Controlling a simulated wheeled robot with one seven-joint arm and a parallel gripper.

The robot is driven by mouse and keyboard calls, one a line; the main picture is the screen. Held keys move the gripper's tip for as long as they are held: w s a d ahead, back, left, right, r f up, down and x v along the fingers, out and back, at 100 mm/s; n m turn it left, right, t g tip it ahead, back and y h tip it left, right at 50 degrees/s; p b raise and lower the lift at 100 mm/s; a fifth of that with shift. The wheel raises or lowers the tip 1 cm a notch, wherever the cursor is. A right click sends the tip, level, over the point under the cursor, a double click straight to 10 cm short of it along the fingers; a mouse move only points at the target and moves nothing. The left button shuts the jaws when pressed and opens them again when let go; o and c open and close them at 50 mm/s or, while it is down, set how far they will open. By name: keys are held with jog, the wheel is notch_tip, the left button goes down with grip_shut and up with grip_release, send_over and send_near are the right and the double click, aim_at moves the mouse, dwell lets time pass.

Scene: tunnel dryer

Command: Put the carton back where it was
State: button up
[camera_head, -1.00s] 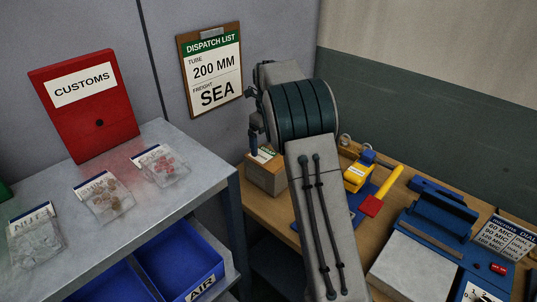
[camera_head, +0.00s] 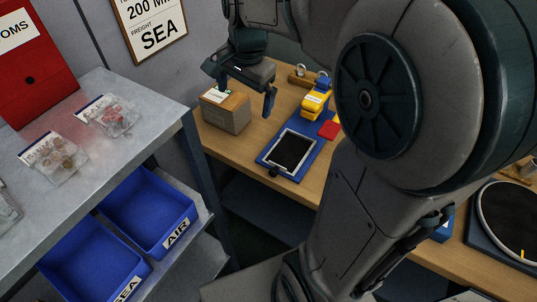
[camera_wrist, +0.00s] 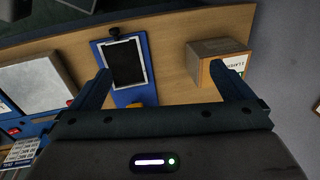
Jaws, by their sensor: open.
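The carton (camera_head: 228,117) is a small brown box with a white and green label on top. It stands upright on the wooden bench near the wall, left of a blue board. It also shows in the wrist view (camera_wrist: 203,68), at the upper right. My gripper (camera_head: 244,102) is open and empty, with its fingers pointing down, over the carton's right side. In the wrist view my gripper (camera_wrist: 160,70) has its right finger in front of part of the carton; whether they touch I cannot tell.
A blue board with a dark framed pad (camera_head: 292,151) lies right of the carton, with a yellow tool (camera_head: 316,101) behind it. Blue bins (camera_head: 152,212) sit under the grey shelf (camera_head: 158,110) at left. My arm hides much of the right bench.

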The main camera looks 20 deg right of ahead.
jog(key=s+f+n, duration=0.2)
jog(key=s+n, duration=0.3)
jog(key=s, duration=0.2)
jog(key=s+f+n+t, duration=0.1)
jog(key=s+f+n, duration=0.1)
jog(key=s+n, duration=0.4)
jog(key=shift+s+a+f+h, duration=0.15)
jog(key=shift+s+f+h, duration=0.2)
jog(key=shift+s, duration=0.5)
